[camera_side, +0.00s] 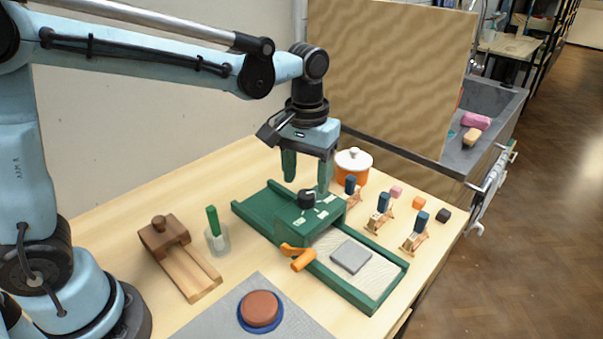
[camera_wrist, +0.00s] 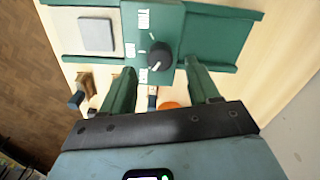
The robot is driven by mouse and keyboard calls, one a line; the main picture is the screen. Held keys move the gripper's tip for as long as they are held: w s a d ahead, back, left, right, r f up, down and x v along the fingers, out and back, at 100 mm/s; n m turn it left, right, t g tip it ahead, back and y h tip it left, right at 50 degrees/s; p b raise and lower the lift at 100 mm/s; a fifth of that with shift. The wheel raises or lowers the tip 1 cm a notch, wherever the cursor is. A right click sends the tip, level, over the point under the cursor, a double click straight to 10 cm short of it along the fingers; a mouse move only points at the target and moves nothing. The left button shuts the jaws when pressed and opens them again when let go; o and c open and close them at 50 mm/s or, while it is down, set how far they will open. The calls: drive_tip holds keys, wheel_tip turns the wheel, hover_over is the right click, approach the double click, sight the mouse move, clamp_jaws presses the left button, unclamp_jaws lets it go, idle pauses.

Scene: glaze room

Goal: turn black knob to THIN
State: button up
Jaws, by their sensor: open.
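The black knob (camera_side: 306,199) sits on top of the green box (camera_side: 325,217) of a green railed unit. It also shows in the wrist view (camera_wrist: 159,56), with a short white pointer line angled toward the lower left. Several white labels lie around it on the left side in the wrist view; their words are too small to read surely. My gripper (camera_side: 306,183) is open and points down over the knob. In the wrist view my gripper (camera_wrist: 160,69) has one finger on each side of the knob, both apart from it.
An orange handle (camera_side: 298,259) sticks out at the box's near side. A grey tile (camera_side: 351,256) lies on the unit's pale bed. An orange pot (camera_side: 352,167) and several small blue-handled stamps stand behind. A wooden block tool (camera_side: 178,256) and a glass (camera_side: 217,239) stand left.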

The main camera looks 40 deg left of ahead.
sight(306, 193)
drive_tip(key=shift+f, duration=1.65)
drive_tip(key=shift+c, duration=0.2)
drive_tip(key=c, duration=1)
